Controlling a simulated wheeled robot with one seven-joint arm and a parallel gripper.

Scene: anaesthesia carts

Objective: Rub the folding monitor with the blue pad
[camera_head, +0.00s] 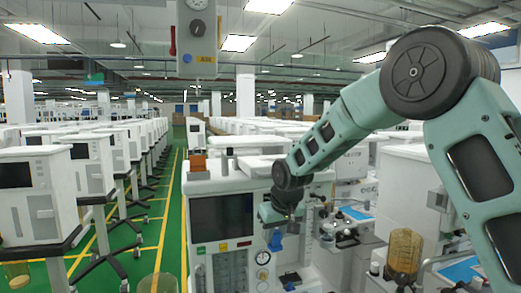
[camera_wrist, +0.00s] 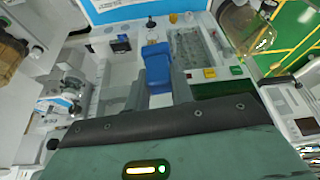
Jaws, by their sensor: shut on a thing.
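The folding monitor (camera_head: 222,218) is a dark screen in a pale frame on the front of the white anaesthesia cart, left of my arm in the head view. My gripper (camera_head: 277,228) is just right of the monitor, pointing down, apart from the screen. It is shut on the blue pad (camera_head: 275,241), which hangs below the fingers. In the wrist view the blue pad (camera_wrist: 157,66) sits between the two grey fingers (camera_wrist: 158,84). A dark greenish panel beside the pad, probably the monitor (camera_wrist: 222,108), is partly hidden by my wrist.
A pressure gauge (camera_head: 263,257) and a flowmeter panel (camera_head: 230,272) are below the monitor. An amber canister (camera_head: 403,251) stands at the right. Rows of similar carts (camera_head: 35,185) fill the left, with green floor between. A grey box (camera_head: 196,40) hangs above.

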